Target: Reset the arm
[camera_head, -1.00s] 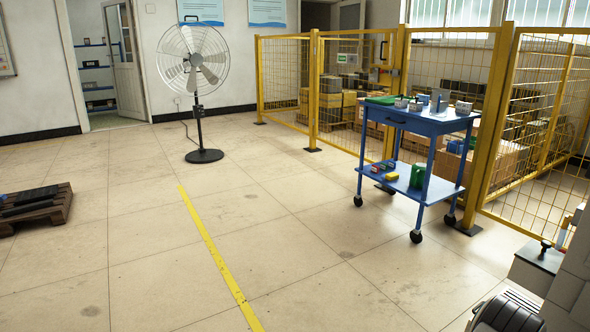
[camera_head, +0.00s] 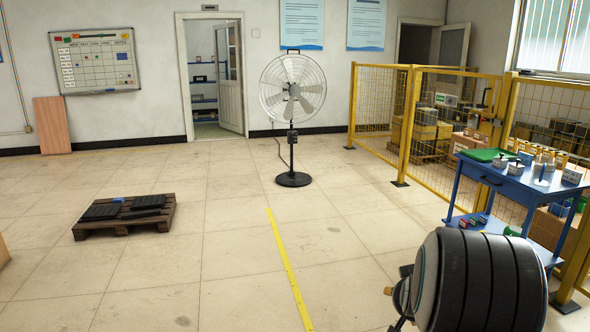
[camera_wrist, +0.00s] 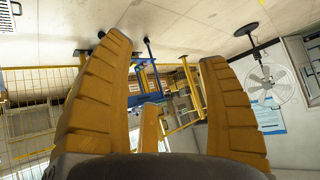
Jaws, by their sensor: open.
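The room appears upside down in this view, with the blue trolley (camera_wrist: 146,82) in the background between the fingers and the fan (camera_wrist: 270,84) at the right. In the head view, a black ribbed part of my arm is raised at the lower right, in front of the trolley (camera_head: 502,184). My fingers cannot be made out in the head view.
A wooden pallet (camera_head: 120,229) with black items lies on the floor at left. The standing fan (camera_head: 292,100) is at the back. Yellow mesh fencing (camera_head: 400,183) runs along the right. The tiled floor around the yellow line (camera_head: 285,262) is clear.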

